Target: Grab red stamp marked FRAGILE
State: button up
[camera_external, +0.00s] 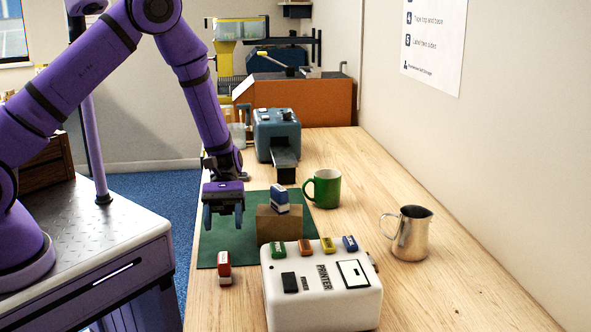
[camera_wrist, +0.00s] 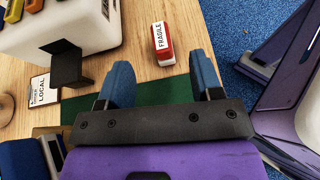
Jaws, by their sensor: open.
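The red stamp (camera_external: 224,268) stands on the wooden table to the left of the white printer, just off the near edge of the green mat. In the wrist view the red stamp (camera_wrist: 165,56) shows a white top label reading FRAGILE. My gripper (camera_external: 222,216) is open and empty above the left part of the mat, farther from the external camera than the stamp. In the wrist view the two blue fingers of my gripper (camera_wrist: 163,72) are spread, and the stamp lies beyond their tips, roughly between them, not touched.
The white printer (camera_external: 322,290) has several coloured stamps along its top. A brown carton (camera_external: 279,224) on the green mat (camera_external: 214,251) bears a blue stamp (camera_external: 280,201). A green mug (camera_external: 323,189) and a metal pitcher (camera_external: 408,234) stand to the right. The table's left edge is near the red stamp.

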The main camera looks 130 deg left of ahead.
aim_at(224, 263)
jog(key=shift+s+a+f+n+t, duration=0.25)
jog(key=shift+s+a+f, duration=0.1)
jog(key=shift+f, duration=0.15)
jog(key=shift+s+a+f+n+t, duration=0.2)
jog(key=shift+s+f+n, duration=0.1)
jog(key=shift+f, duration=0.15)
jog(key=shift+w+d+f, duration=0.1)
jog(key=shift+f, duration=0.1)
jog(key=x, duration=1)
jog(key=shift+w+d+r, duration=0.15)
jog(key=shift+w, duration=0.05)
jog(key=c, duration=1)
